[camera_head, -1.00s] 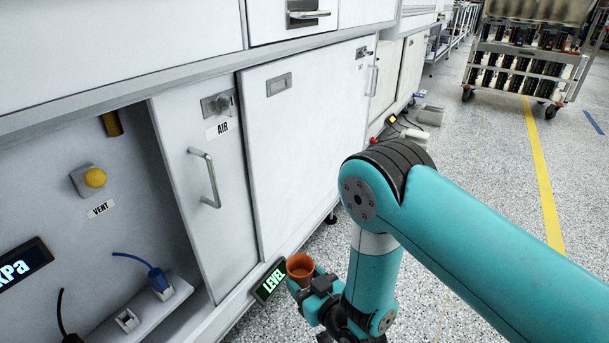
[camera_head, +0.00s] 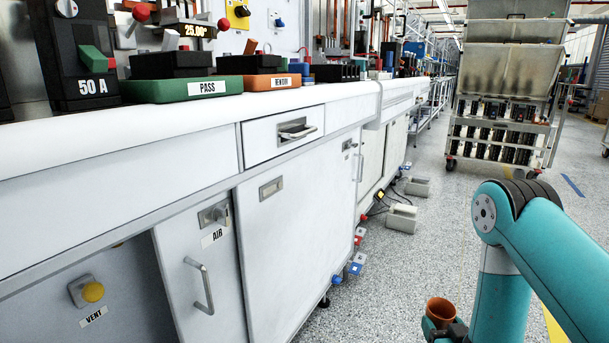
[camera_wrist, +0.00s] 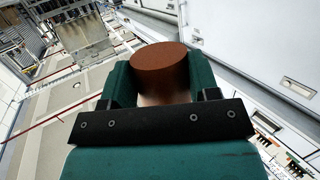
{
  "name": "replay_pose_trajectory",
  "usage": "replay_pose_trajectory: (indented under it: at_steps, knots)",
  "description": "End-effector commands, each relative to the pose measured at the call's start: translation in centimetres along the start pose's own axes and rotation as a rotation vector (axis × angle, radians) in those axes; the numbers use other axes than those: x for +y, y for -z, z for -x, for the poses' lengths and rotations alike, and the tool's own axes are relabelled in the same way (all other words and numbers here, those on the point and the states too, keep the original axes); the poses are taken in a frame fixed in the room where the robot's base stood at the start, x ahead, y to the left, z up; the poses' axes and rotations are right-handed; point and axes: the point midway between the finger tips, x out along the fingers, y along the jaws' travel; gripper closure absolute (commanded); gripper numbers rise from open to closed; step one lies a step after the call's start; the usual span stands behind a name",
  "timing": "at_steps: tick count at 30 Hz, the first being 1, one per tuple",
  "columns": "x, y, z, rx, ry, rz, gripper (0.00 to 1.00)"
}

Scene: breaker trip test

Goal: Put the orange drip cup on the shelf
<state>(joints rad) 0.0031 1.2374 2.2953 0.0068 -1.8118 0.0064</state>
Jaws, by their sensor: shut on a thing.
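The orange drip cup (camera_head: 441,309) is at the bottom right of the head view, upright with its open mouth up, out over the floor. My gripper (camera_head: 443,326) is shut on it; the picture's lower edge cuts off most of the gripper. In the wrist view, the cup (camera_wrist: 163,66) sits between the two teal fingers of my gripper (camera_wrist: 163,82), which press its sides. I cannot make out which surface is the shelf.
A white bench (camera_head: 330,95) carries a green PASS tray (camera_head: 182,89) and an orange tray (camera_head: 272,84). Below are the AIR door (camera_head: 198,275) and an open bay with a yellow VENT button (camera_head: 93,292). Grey blocks (camera_head: 402,218) lie on the floor. A trolley (camera_head: 497,135) stands behind.

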Motion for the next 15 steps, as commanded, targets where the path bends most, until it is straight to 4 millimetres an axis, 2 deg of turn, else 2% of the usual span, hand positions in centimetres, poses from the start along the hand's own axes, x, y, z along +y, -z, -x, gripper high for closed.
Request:
replay_pose_trajectory:
  at_steps: [1, 8, 15]
  knots:
    - [0.0, 1.6, 0.2, 0.000, 0.000, 0.000, 0.90]
    - [-0.1, 6.9, 1.0, 0.000, 0.001, 0.001, 0.90]
    - [-0.1, 14.2, 2.1, 0.000, 0.001, 0.001, 0.90]
